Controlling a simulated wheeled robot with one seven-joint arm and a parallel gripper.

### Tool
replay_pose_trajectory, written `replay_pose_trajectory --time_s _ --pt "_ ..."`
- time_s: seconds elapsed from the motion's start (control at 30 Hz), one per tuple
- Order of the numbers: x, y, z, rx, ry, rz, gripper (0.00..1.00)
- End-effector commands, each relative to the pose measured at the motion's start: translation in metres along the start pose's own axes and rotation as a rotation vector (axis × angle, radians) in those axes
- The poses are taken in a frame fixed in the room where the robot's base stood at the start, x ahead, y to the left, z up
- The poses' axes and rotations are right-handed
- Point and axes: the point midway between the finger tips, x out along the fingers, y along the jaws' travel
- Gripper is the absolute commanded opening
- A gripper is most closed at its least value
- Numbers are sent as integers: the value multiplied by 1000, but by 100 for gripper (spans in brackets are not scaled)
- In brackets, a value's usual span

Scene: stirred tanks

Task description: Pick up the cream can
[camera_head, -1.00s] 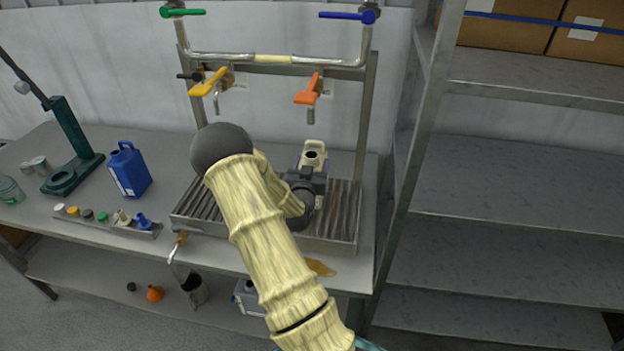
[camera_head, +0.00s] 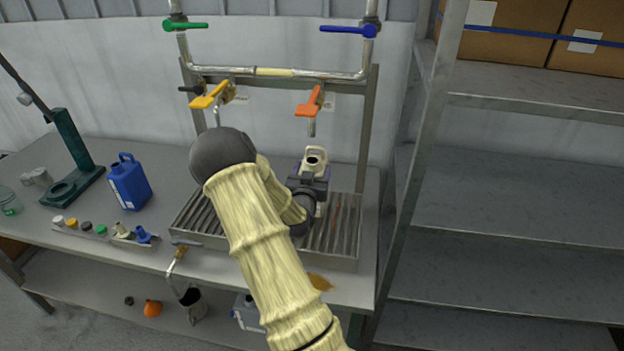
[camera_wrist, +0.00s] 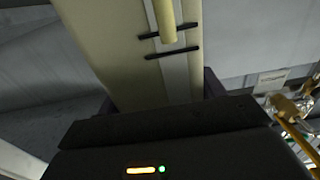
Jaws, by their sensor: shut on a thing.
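The cream can (camera_head: 315,157) shows in the head view above the slatted drain tray, below the orange-handled tap. Its top and dark mouth face up; my arm and gripper hide part of its lower body. My gripper (camera_head: 307,183) is shut on it. In the wrist view the can's cream wall (camera_wrist: 112,50) fills the middle, with a pale strip and dark marks, close against my dark gripper (camera_wrist: 165,115). The can looks roughly upright. Whether its base touches the tray is hard to tell.
The drain tray (camera_head: 343,253) has a raised rim. Taps with yellow (camera_head: 211,96) and orange (camera_head: 309,102) handles hang above it. A blue can (camera_head: 129,183) and a row of caps (camera_head: 88,228) stand left. A metal rack (camera_head: 418,150) rises close on the right.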

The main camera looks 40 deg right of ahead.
Motion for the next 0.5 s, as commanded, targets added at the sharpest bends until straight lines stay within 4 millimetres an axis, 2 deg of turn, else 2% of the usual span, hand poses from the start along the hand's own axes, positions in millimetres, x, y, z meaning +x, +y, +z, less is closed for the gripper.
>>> replay_pose_trajectory --time_s 0.1,0.5 --pt "-4 0 -10 3 4 0 0" --pt "-81 -1 -8 3 2 -1 0"
